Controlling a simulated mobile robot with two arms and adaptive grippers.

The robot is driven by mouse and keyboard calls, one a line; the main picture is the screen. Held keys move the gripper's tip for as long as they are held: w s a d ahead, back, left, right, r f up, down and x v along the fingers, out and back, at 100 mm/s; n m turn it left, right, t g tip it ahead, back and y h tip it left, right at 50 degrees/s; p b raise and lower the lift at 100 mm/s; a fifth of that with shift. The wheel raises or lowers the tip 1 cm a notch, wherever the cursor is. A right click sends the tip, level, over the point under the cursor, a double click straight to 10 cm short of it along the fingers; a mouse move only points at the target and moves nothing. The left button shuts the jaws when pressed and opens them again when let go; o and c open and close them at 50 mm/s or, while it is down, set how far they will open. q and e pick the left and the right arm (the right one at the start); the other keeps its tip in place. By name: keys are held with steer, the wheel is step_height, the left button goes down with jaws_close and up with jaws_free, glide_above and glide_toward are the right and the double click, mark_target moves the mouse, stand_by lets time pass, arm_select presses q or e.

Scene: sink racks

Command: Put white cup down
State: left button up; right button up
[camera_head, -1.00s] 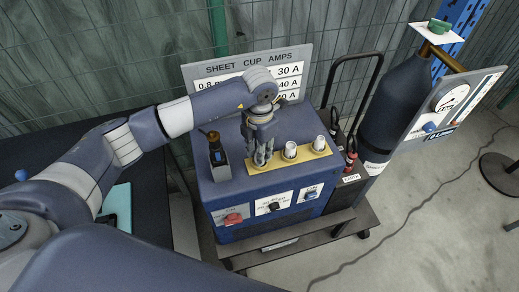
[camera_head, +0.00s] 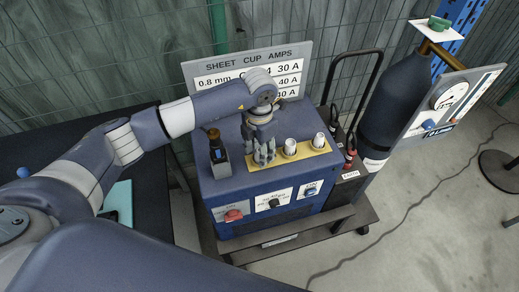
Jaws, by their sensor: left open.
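Two white cups, a middle one (camera_head: 291,147) and a right one (camera_head: 319,141), stand upright in the yellow strip (camera_head: 306,152) on top of the blue machine (camera_head: 225,188). My left gripper (camera_head: 264,160) points down over the left end of that strip, left of both cups. It is open, with its fingertips close to the strip. Its fingers hide the place below, so I cannot tell whether a third cup stands between them. My right gripper does not show.
A dark bottle-like torch (camera_head: 214,143) stands in a holder left of my gripper. A sign board (camera_head: 225,68) rises behind the machine. A gas cylinder (camera_head: 392,110) with a gauge panel stands to the right on the trolley (camera_head: 345,226).

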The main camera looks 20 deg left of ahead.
arm_select(q)
step_height(320, 180, up, 12)
steer(key=b, duration=0.4)
stand_by(0.3)
steer(key=shift+f, duration=0.1)
